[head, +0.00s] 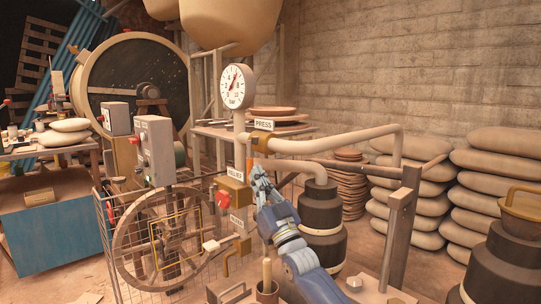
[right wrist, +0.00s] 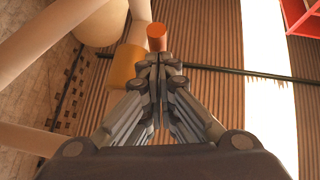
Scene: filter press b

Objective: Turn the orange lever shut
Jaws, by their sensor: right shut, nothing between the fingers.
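The orange lever (head: 249,157) shows in the head view as a small upright orange piece at the pipework, just left of my right gripper. In the right wrist view its round orange end (right wrist: 156,38) lies just beyond the fingertips; I cannot tell whether they touch. A brass-coloured valve body (head: 262,141) sits above, by the PRESS label, and a similar yellow-brown part (right wrist: 127,66) shows left of the fingers in the wrist view. My right gripper (head: 258,170) is shut and empty, pointing up at the pipes; it also shows in the wrist view (right wrist: 157,60). My left gripper is out of view.
A pressure gauge (head: 237,86) stands above the pipes. A red knob (head: 223,200) and a spoked handwheel (head: 160,238) are to the left. A pale pipe (head: 340,141) runs right, above a dark ringed vessel (head: 321,215). Stacked sacks (head: 490,180) line the right wall.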

